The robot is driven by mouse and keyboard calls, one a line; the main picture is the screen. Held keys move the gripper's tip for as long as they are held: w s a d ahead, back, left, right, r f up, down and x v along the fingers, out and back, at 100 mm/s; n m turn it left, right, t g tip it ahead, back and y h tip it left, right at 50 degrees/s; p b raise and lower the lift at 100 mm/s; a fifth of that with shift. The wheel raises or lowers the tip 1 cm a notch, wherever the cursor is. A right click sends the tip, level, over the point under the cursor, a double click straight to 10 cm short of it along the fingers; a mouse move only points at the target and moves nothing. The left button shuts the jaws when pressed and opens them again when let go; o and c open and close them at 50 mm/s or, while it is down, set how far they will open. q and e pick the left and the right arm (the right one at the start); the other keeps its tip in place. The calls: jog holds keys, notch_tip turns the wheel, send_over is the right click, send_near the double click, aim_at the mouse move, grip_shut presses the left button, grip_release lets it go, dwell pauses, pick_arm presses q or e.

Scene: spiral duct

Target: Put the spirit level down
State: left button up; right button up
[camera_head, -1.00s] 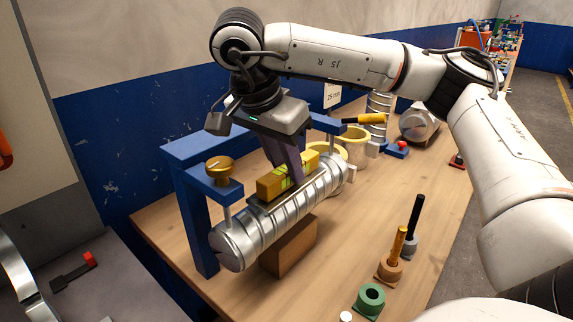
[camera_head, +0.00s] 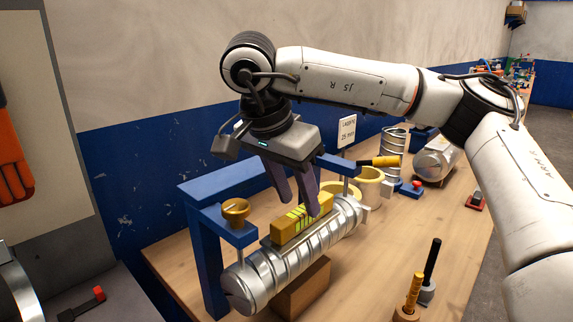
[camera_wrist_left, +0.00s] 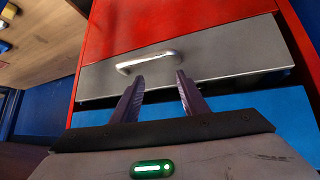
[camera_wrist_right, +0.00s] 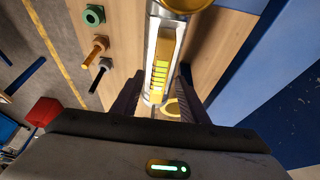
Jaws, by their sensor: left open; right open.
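The yellow spirit level (camera_head: 289,228) lies along the top of the ribbed metal spiral duct (camera_head: 292,268). In the right wrist view the level (camera_wrist_right: 161,62) runs lengthwise on the duct, between the spread fingers. My right gripper (camera_head: 298,208) is open, its fingers pointing down at the level, one on its far side and one near its right end. I cannot tell whether a finger touches it. My left gripper (camera_wrist_left: 158,92) is open in front of a grey drawer (camera_wrist_left: 190,62) with a metal handle (camera_wrist_left: 149,62); the level is not in that view.
A blue clamp frame (camera_head: 205,240) with a brass knob (camera_head: 236,209) stands over the duct's near end. A wooden block (camera_head: 302,290) supports the duct. The right side of the bench is partly clear.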

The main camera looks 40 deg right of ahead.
jog(key=v, duration=0.8)
jog(key=shift+a+r, duration=0.2)
jog(key=shift+r, duration=0.15)
